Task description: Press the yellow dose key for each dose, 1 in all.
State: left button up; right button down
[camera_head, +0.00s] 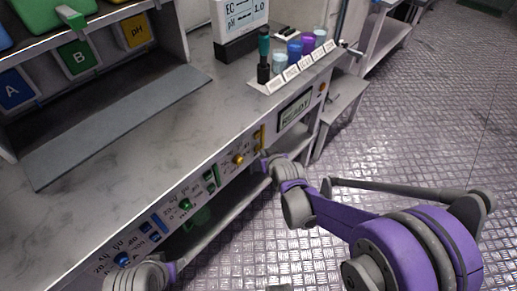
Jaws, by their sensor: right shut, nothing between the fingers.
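On the bench's front panel, the yellow group has a round yellow button (239,159) and a yellow upright bar (258,137) to its right. I cannot tell which of these is the dose key. My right gripper (267,161) is shut and empty. Its tip is just right of the round yellow button and below the bar; contact cannot be judged. A dark display (295,109) farther right reads READY. My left gripper (178,268) is low in the picture, below the green and blue controls. Its fingers are too small and hidden to read.
The panel also carries a green button (185,205) and a blue button (122,258). An orange button (322,88) is beyond the display. A meter (240,22) and a rack of coloured cups (294,50) stand on the bench. Metal floor (410,130) is open to the right.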

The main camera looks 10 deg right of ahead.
jog(key=shift+w+a, duration=0.3)
jog(key=shift+w, duration=0.05)
dwell(0.6)
jog(key=shift+s+d, duration=0.55)
jog(key=shift+s, duration=0.15)
jog(key=s+d, duration=0.1)
jog(key=s, duration=0.1)
jog(key=s+d, duration=0.2)
dwell(0.6)
dwell(0.7)
